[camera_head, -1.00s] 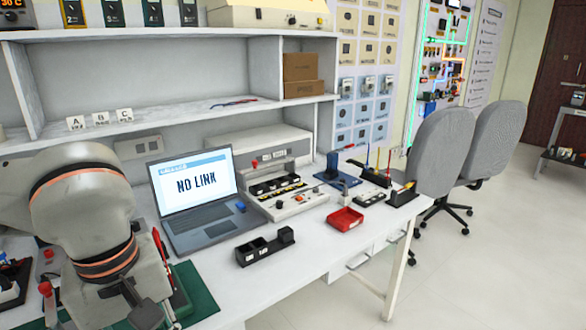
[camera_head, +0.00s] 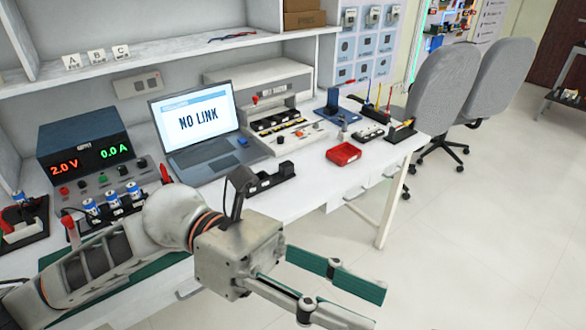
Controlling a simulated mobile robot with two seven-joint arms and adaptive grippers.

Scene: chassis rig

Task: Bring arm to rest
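My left arm comes in from the lower left in the head view. Its gripper (camera_head: 368,302) points right, past the front edge of the bench and over the pale floor. Its two long fingers with green pads stand apart, with floor showing between them and nothing held. The arm and gripper body hide part of the bench front. My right gripper is not in view.
The white bench (camera_head: 305,195) holds a laptop (camera_head: 200,130) reading NO LINK, a power supply (camera_head: 85,155), a black holder (camera_head: 268,178), a red bin (camera_head: 343,153) and several blue-and-white cylinders (camera_head: 112,199). Grey chairs (camera_head: 445,100) stand right. Floor at lower right is clear.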

